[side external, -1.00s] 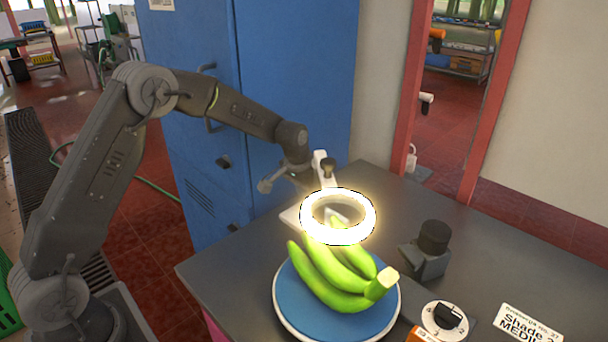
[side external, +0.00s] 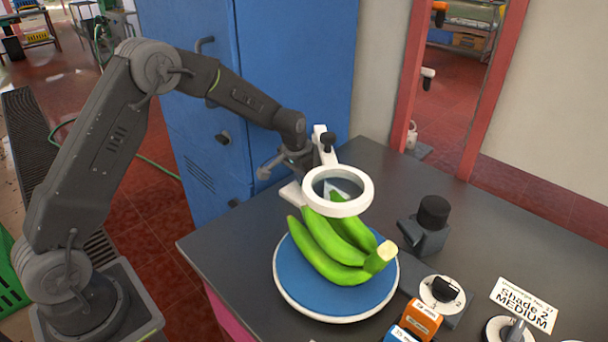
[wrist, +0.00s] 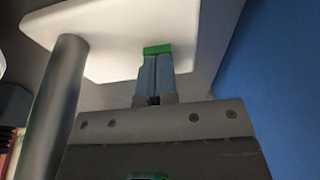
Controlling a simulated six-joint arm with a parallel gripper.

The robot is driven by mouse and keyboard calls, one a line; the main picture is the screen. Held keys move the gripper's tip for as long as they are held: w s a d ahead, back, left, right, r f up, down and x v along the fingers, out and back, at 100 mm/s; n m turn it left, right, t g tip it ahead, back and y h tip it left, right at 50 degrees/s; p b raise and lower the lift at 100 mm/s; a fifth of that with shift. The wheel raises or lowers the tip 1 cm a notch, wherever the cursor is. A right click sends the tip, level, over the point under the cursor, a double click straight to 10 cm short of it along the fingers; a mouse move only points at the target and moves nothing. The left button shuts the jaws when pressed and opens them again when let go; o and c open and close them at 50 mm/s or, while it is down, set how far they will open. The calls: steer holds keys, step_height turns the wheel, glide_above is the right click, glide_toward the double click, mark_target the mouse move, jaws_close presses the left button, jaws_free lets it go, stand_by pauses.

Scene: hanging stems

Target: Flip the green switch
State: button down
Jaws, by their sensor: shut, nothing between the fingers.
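The green switch (wrist: 157,49) shows in the wrist view as a small green piece against a white plate-like part (wrist: 110,40). My gripper (wrist: 156,60) is shut and empty, its fingertips right at the switch; I cannot tell if they press on it. In the side view the white ring lamp (side external: 362,192) is unlit. Its white base (side external: 291,194) shows partly behind it. The wrist end of my arm is just behind the lamp, and the fingertips and switch are hidden there.
Green bananas (side external: 327,250) lie on a blue plate (side external: 296,280) under the ring. A dark knobbed block (side external: 425,232), a rotary dial (side external: 441,293), orange and blue blocks and a label card (side external: 524,304) stand to the right. A blue cabinet (side external: 290,70) stands behind.

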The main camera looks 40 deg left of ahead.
steer(key=shift+w, duration=0.1)
steer(key=shift+w+r, duration=0.3)
steer(key=shift+w, duration=0.3)
steer(key=shift+r, duration=0.35)
steer(key=s+v, duration=0.2)
steer(key=v, duration=1.1)
steer(key=shift+f, duration=0.25)
